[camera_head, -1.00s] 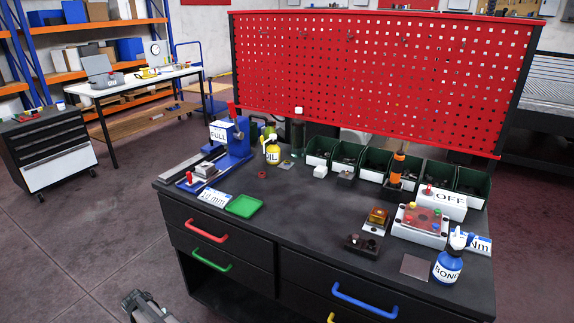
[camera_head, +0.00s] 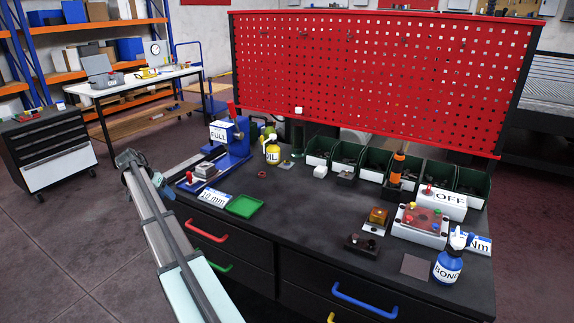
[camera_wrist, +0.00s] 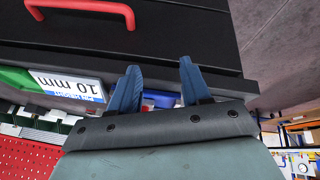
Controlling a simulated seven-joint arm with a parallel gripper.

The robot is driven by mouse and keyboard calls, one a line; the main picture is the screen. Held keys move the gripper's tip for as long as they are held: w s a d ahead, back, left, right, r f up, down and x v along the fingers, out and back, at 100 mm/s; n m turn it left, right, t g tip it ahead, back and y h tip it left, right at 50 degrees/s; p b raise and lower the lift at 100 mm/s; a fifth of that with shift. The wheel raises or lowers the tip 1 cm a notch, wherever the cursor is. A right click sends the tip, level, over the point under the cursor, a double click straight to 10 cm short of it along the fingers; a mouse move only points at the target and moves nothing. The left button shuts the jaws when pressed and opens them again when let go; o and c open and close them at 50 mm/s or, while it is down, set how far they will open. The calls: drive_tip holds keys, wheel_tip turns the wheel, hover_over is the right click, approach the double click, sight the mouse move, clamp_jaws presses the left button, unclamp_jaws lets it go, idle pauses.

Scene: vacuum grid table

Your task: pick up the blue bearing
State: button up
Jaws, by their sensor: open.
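A small blue round piece (camera_head: 435,228), perhaps the blue bearing, shows on the white block with a reddish top at the right of the bench; it is too small to be sure. In the wrist view I cannot make out a bearing. My gripper (camera_wrist: 158,68) is open, with two blue fingers apart and nothing between them. In the head view my arm rises at the left front of the bench, and my gripper is mostly hidden by it. My gripper is far to the left of the blue piece, near the bench's left front corner.
The 10 mm sign (camera_head: 213,198) and green tray (camera_head: 244,206) lie near my gripper, with a blue press (camera_head: 232,150) behind. A bottle marked BOND (camera_head: 448,266) and a dark block (camera_head: 362,245) stand at the right. Green bins line the back. The bench's middle is clear.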

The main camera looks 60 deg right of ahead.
drive_tip(key=d+r, duration=0.3)
drive_tip(key=d, duration=0.1)
drive_tip(key=s+d+r+m, duration=0.1)
drive_tip(key=d+r, duration=0.2)
drive_tip(key=d, duration=0.1)
drive_tip(key=s+d+r+m, duration=0.1)
drive_tip(key=d+r, duration=0.2)
drive_tip(key=d, duration=0.1)
drive_tip(key=shift+s+r, duration=0.2)
drive_tip(key=shift+s, duration=0.05)
drive_tip(key=s+d+r+m, duration=0.1)
drive_tip(key=s+d, duration=0.5)
drive_tip(key=d, duration=0.3)
drive_tip(key=s+d+r+m, duration=0.1)
drive_tip(key=s+d+r, duration=0.1)
drive_tip(key=s+d, duration=0.5)
drive_tip(key=y, duration=0.1)
approach(287, 161)
drive_tip(key=shift+m, duration=0.4)
drive_tip(key=x, duration=0.8)
drive_tip(key=shift+s+a, duration=0.15)
drive_tip(key=shift+a, duration=0.05)
drive_tip(key=shift+c, duration=0.2)
